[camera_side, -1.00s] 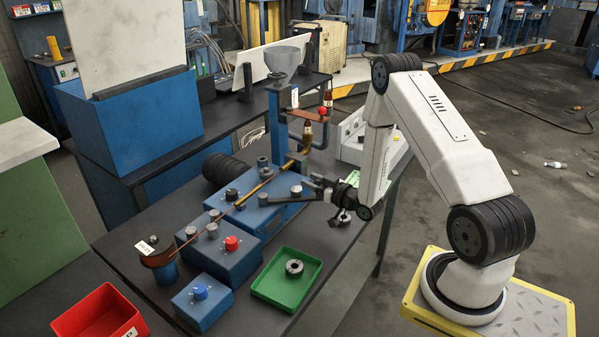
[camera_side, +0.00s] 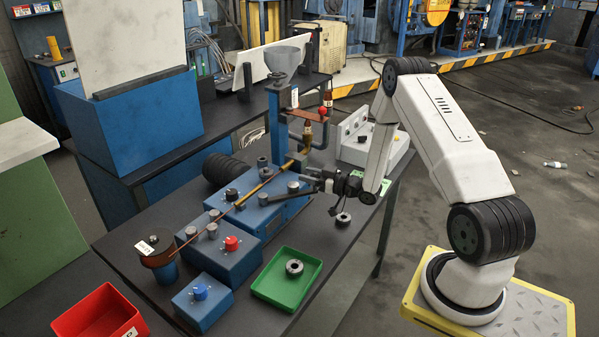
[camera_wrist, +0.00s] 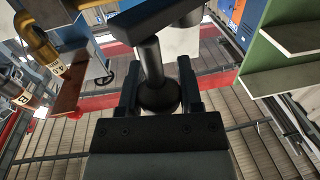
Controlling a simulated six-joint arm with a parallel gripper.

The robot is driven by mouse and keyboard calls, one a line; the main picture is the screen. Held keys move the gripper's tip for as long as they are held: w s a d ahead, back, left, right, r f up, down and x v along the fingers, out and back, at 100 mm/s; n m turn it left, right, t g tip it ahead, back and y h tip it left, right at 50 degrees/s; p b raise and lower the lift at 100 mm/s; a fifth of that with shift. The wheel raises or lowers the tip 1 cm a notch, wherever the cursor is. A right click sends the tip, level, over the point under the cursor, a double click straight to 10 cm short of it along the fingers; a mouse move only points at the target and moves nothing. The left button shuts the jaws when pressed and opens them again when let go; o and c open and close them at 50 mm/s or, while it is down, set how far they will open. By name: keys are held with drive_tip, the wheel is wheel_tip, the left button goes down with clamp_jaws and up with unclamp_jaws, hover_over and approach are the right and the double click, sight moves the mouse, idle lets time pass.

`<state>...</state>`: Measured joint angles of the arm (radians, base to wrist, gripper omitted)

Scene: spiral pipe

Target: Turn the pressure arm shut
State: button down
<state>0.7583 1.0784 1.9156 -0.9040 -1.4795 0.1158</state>
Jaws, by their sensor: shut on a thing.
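The pressure arm is a dark bar (camera_side: 292,194) reaching out to the right from the blue bending machine (camera_side: 275,210) in the side view. My gripper (camera_side: 321,183) is at its outer end. In the wrist view a black ball knob (camera_wrist: 158,98) on a dark rod sits between the two fingers of my gripper (camera_wrist: 160,92), which are shut around it. The rod rises to a wide black bar that fills the upper middle. A thin copper-coloured rod (camera_side: 232,209) runs across the machine from the spool (camera_side: 158,248). The exact contact is too small to see in the side view.
A green tray (camera_side: 286,279) with a dark ring stands in front of the machine. Another dark ring (camera_side: 343,218) lies on the bench below my gripper. A blue post with a grey funnel (camera_side: 283,58) stands behind, and a grey switch box (camera_side: 372,145) at the back right.

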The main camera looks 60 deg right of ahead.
sight(302, 186)
drive_tip(key=shift+w+d+n+g+y, duration=0.3)
drive_tip(key=shift+w+n+y, duration=0.3)
drive_tip(key=shift+y, duration=0.25)
drive_tip(key=shift+w+d+n+g+y, duration=0.15)
drive_tip(key=shift+w+d+n+y, duration=0.2)
drive_tip(key=shift+w+n+y, duration=0.35)
drive_tip(key=shift+w+d+n+g+y, duration=0.35)
drive_tip(key=shift+w+y, duration=0.2)
drive_tip(key=shift+y, duration=0.4)
drive_tip(key=shift+w+d+n+g+y, duration=0.2)
drive_tip(key=shift+w+n+g+y, duration=0.8)
drive_tip(key=shift+w+n+y, duration=0.5)
drive_tip(key=shift+w+y, duration=0.15)
drive_tip(key=shift+y, duration=0.25)
drive_tip(key=shift+c, duration=1.3)
unclamp_jaws()
drive_tip(key=v, duration=0.7)
drive_tip(key=shift+s+d, duration=0.25)
drive_tip(key=shift+s, duration=0.05)
drive_tip(key=shift+r, duration=0.1)
